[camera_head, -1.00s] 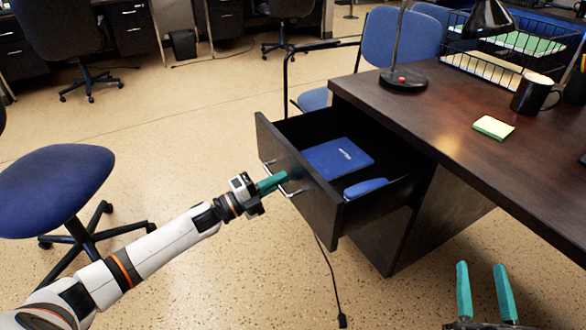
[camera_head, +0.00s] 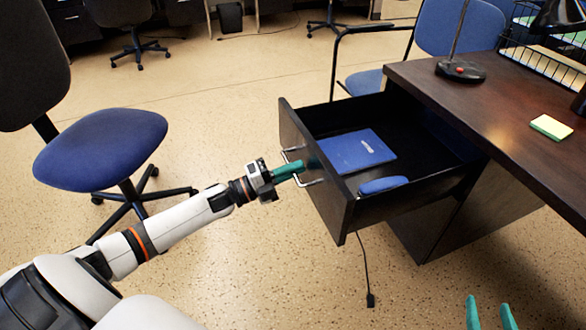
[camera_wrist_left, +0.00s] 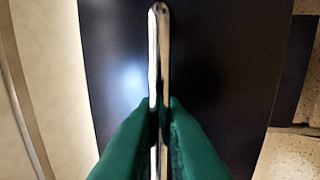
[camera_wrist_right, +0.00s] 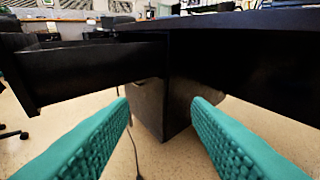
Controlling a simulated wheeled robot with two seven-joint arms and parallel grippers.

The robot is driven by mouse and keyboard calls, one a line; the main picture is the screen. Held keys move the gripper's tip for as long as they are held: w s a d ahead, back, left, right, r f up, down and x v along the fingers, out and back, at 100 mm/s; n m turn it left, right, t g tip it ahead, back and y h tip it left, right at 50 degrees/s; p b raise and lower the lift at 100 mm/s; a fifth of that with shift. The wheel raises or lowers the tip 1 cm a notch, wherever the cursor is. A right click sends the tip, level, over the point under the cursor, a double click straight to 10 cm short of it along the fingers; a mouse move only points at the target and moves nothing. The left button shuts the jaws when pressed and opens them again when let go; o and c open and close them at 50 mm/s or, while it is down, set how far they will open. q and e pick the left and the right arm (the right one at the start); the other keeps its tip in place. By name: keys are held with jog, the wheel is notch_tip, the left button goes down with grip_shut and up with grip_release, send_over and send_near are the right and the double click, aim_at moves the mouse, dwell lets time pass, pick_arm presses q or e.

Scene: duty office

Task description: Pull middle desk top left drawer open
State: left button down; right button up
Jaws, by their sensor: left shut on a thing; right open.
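The desk's top left drawer (camera_head: 328,178) stands pulled out of the dark desk (camera_head: 499,100). A blue folder or book (camera_head: 352,150) and a smaller blue item (camera_head: 383,186) lie inside it. My left gripper (camera_head: 297,169) is shut on the drawer's metal handle (camera_head: 310,183). In the left wrist view its green fingers (camera_wrist_left: 160,125) pinch the shiny handle bar (camera_wrist_left: 159,45) against the dark drawer front (camera_wrist_left: 220,70). My right gripper (camera_head: 492,315) is open and empty, low in front of the desk. The right wrist view shows the open drawer (camera_wrist_right: 95,72) ahead of its spread fingers (camera_wrist_right: 160,130).
A blue office chair (camera_head: 100,150) stands left of my left arm. Another blue chair (camera_head: 455,45) is behind the desk. A lamp base (camera_head: 461,71) and sticky notes (camera_head: 551,127) are on the desktop.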

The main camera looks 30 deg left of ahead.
pick_arm(q)
jog(key=c, duration=1.9)
grip_release()
jog(key=shift+s+a+f, duration=0.1)
jog(key=p+v, duration=0.2)
jog(key=v, duration=0.9)
jog(key=shift+s+a, duration=0.25)
jog(key=shift+s, duration=0.1)
pick_arm(e)
jog(key=s+d+f+g+h, duration=0.1)
jog(key=s+d+f+g, duration=0.1)
jog(key=s+f+g, duration=0.2)
notch_tip(320, 180, down, 2)
jog(key=shift+s+f+g+h, duration=0.1)
jog(key=shift+s+g+h, duration=0.15)
jog(key=shift+g, duration=0.25)
pick_arm(q)
jog(key=shift+f, duration=0.1)
pick_arm(e)
jog(key=shift+d, duration=0.1)
